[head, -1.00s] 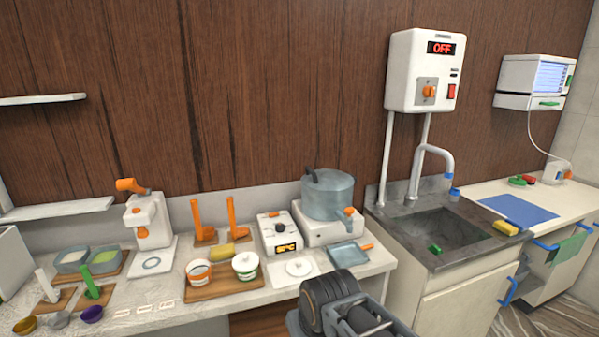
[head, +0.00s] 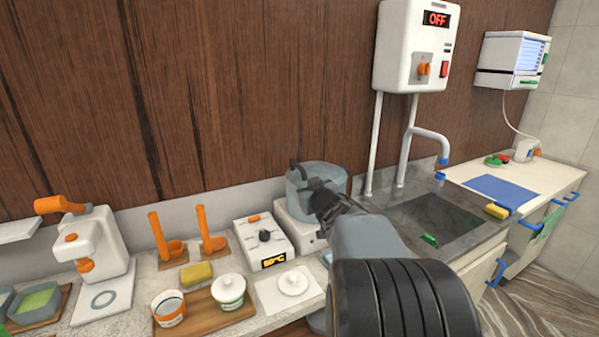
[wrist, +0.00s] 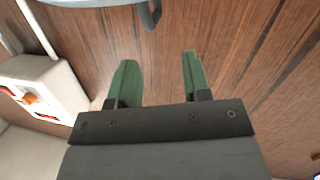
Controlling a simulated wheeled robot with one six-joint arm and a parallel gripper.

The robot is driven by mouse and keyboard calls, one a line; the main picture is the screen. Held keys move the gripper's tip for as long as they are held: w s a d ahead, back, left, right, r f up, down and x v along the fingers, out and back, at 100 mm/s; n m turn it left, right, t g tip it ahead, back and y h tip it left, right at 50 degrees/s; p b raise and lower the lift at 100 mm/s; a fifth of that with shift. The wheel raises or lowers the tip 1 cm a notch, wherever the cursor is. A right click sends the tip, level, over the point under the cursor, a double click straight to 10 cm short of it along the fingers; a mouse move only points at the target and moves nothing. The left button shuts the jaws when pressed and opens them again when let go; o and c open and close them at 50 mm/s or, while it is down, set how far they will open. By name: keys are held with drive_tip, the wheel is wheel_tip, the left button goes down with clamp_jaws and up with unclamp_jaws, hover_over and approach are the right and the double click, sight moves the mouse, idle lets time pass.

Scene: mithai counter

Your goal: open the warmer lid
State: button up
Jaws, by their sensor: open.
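The warmer is a grey-blue round vessel (head: 328,177) with a flat top and a dark curved handle at its upper left, on a white base (head: 290,217) at the back of the counter. In the wrist view its rim (wrist: 90,3) shows at the top edge, with the dark handle (wrist: 150,14) hanging below it. The lid looks closed. My gripper (wrist: 155,75) has two green fingers standing apart with nothing between them. The handle is beyond the fingertips, not touched. In the head view my arm hides the vessel's front and right side, and the fingers cannot be made out.
A white control box (head: 264,239) with a knob stands left of the warmer. A small white lid (head: 293,281) and two tubs on a wooden board (head: 205,314) lie in front. A sink (head: 432,222) is to the right. A wall box (head: 412,48) reads OFF.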

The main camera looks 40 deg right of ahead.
sight(304, 171)
drive_tip(key=w+d, duration=0.2)
drive_tip(key=w, duration=0.2)
drive_tip(key=w+d+n+t+y+p, duration=0.1)
drive_tip(key=w+d, duration=0.1)
drive_tip(key=w, duration=0.3)
drive_tip(key=w+d+t+y+p, duration=0.1)
drive_tip(key=w, duration=0.3)
drive_tip(key=shift+w+d+f+n, duration=0.1)
drive_tip(key=shift+w+d+n, duration=0.15)
drive_tip(key=shift+d+n, duration=0.15)
drive_tip(key=shift+c, duration=0.2)
clamp_jaws()
